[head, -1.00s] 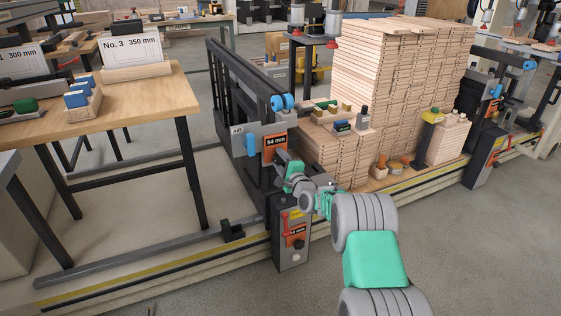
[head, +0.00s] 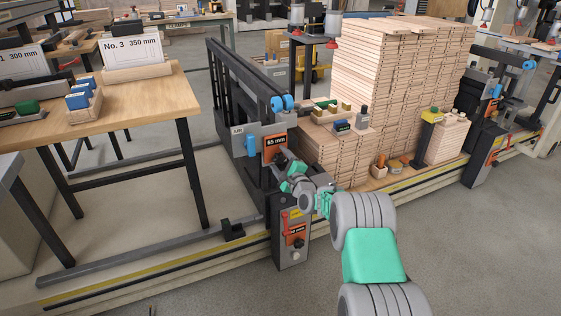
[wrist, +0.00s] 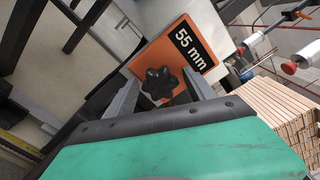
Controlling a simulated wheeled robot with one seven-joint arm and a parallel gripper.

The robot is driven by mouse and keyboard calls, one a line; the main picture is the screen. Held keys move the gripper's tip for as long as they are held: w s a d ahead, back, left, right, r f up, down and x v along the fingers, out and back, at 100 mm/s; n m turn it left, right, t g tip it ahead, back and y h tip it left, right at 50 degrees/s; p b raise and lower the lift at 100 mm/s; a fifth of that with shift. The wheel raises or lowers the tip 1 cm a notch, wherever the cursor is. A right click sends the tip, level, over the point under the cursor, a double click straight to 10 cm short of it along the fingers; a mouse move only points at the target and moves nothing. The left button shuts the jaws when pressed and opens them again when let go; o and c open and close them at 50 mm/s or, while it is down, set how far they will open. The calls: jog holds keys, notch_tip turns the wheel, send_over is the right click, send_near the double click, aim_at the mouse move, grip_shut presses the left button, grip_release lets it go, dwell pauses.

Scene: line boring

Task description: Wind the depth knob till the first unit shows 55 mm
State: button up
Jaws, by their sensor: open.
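The near boring unit (head: 262,135) carries an orange display (head: 276,146) that reads 55 mm. The same display (wrist: 190,46) reads 55 mm clearly in the wrist view. The black lobed depth knob (wrist: 160,82) sits on the orange plate just below the reading. My gripper (wrist: 160,92) is open, with one grey finger on each side of the knob. I cannot tell whether either finger touches it. In the head view my gripper (head: 284,165) is at the unit's front, just below the display, and hides the knob.
A control box (head: 292,235) with a red lever and a second orange display stands below my gripper. A tall stack of boards (head: 400,95) is to the right. A workbench (head: 150,95) with number cards is to the left. A second boring unit (head: 487,120) stands farther right.

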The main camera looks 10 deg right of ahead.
jog(key=p+v, duration=0.1)
jog(key=v, duration=0.6)
jog(key=s+a+r+n+g+p, duration=0.3)
jog(key=s+r+n+p, duration=0.35)
jog(key=r, duration=0.35)
jog(key=s+a+r+n+g+p, duration=0.35)
jog(key=s+r+n+p, duration=0.3)
jog(key=r, duration=0.25)
jog(key=s+d+r+n+g+h+p, duration=0.1)
jog(key=s+d+r+n+g+p, duration=0.1)
jog(key=s, duration=0.8)
jog(key=s+d+r+n+g+h+p, duration=0.2)
jog(key=s+r+n+g+p, duration=0.1)
jog(key=s, duration=0.7)
jog(key=s+d+r+n+g+h+p, duration=0.1)
jog(key=s+r+p, duration=0.3)
jog(key=s, duration=0.6)
jog(key=shift+d+r+n+g+h+p, duration=0.2)
jog(key=shift+d+n+g+h+p, duration=0.15)
jog(key=shift+n+g+p, duration=0.75)
